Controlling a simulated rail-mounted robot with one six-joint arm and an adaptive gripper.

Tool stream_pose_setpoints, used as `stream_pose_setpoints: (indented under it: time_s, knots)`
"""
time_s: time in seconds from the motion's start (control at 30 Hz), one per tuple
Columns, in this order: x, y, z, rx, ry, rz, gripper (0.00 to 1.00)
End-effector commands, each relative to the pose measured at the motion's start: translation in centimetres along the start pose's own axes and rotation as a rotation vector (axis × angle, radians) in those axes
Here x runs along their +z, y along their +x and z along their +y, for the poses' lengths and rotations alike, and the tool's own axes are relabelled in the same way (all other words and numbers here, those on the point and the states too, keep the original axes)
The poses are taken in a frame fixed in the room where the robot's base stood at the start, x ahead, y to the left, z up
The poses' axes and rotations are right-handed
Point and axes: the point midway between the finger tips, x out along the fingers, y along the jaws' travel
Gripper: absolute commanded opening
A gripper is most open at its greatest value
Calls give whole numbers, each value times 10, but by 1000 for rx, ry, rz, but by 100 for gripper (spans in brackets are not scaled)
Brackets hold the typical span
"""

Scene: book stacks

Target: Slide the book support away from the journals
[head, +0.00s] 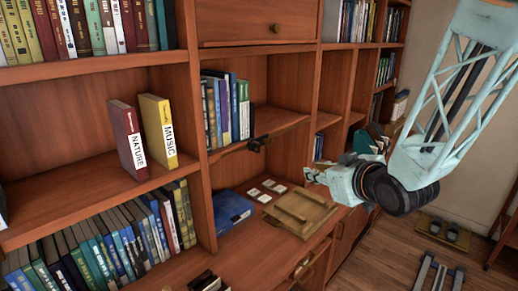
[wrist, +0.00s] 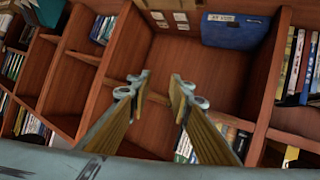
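A short row of upright journals (head: 226,108) stands at the left of the middle cubby, and books that seem to be the same row show in the wrist view (wrist: 228,138). A small dark fitting (head: 258,144) sits at this shelf's front edge, right of the row. It may be the book support, but I cannot tell for sure. My gripper (head: 316,174) is in front of the shelving, right of and below the fitting, apart from it. In the wrist view its two fingers (wrist: 157,94) are spread with nothing between them.
A red NATURE volume (head: 129,140) and a yellow MUSIC volume (head: 159,132) stand on the left shelf. A blue binder (head: 232,210), white cards (head: 266,189) and a wooden tray (head: 301,212) lie on the lower ledge. Vertical dividers separate the cubbies. The middle cubby's right part is empty.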

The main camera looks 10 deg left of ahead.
Motion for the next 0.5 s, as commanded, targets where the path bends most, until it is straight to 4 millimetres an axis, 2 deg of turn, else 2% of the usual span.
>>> stream_pose_setpoints:
  time_s: [0.2, 0.5]
  knots:
    - [-9, 18, -16, -56, 5, 78, 19]
    - [-20, 33, -39, -130, 26, 192, 19]
